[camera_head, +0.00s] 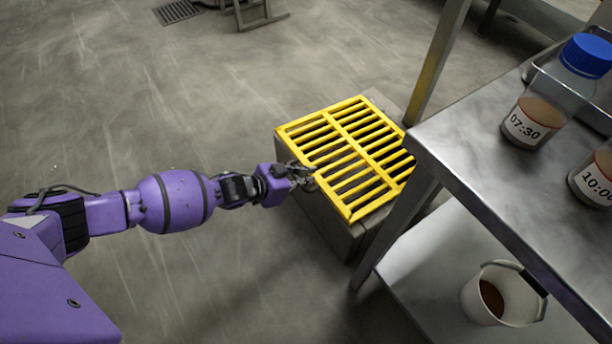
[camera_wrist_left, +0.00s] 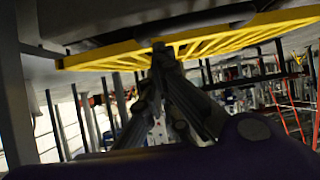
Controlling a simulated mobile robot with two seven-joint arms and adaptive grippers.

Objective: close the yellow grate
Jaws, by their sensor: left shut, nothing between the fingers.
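The yellow grate (camera_head: 352,152) is a barred panel on top of a low grey box (camera_head: 335,232) on the floor. It looks slightly raised or tilted over the box; the exact angle is hard to tell. My left gripper (camera_head: 304,176) is at the grate's left edge, shut and empty. In the left wrist view the yellow grate (camera_wrist_left: 215,42) runs across the top, and the shut fingers of my left gripper (camera_wrist_left: 160,52) reach its edge. I cannot tell whether they touch it. My right gripper is not in view.
A steel table (camera_head: 470,135) stands at right, with bottles labelled 07:30 (camera_head: 535,118) and 10:00 (camera_head: 595,180). A white bucket (camera_head: 475,300) stands on its lower shelf. A table leg (camera_head: 395,232) is close to the grate's right side.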

